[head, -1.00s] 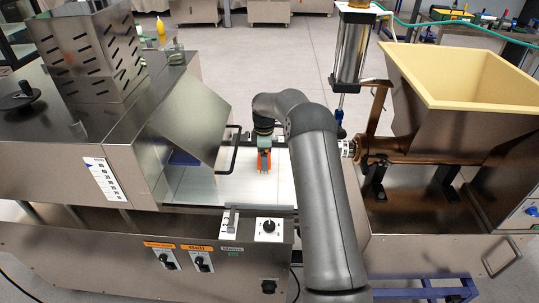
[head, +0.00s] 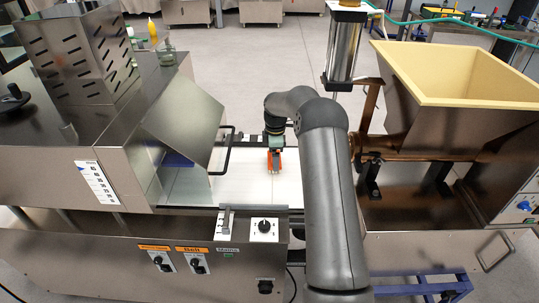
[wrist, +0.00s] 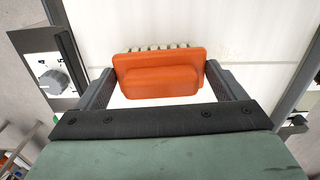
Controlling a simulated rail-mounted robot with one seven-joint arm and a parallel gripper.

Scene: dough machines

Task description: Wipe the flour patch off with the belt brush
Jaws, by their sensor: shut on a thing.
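My gripper (head: 275,163) points down over the white belt (head: 236,188) between the two machines. It is shut on the orange belt brush (head: 275,157). In the wrist view the brush (wrist: 160,76) sits between both fingers of my gripper (wrist: 160,88). A row of pale bristle tufts shows along its far edge, over the white belt (wrist: 140,20). I cannot tell whether the bristles touch the belt. The flour patch is not clearly distinguishable, white on white; faint pale marks show on the belt beyond the brush in the wrist view.
A tilted steel guard (head: 183,121) and a black handle (head: 227,150) stand left of my gripper. A control panel with a knob (head: 264,226) lies at the belt's near edge. A hopper (head: 455,95) and upright cylinder (head: 343,50) stand to the right.

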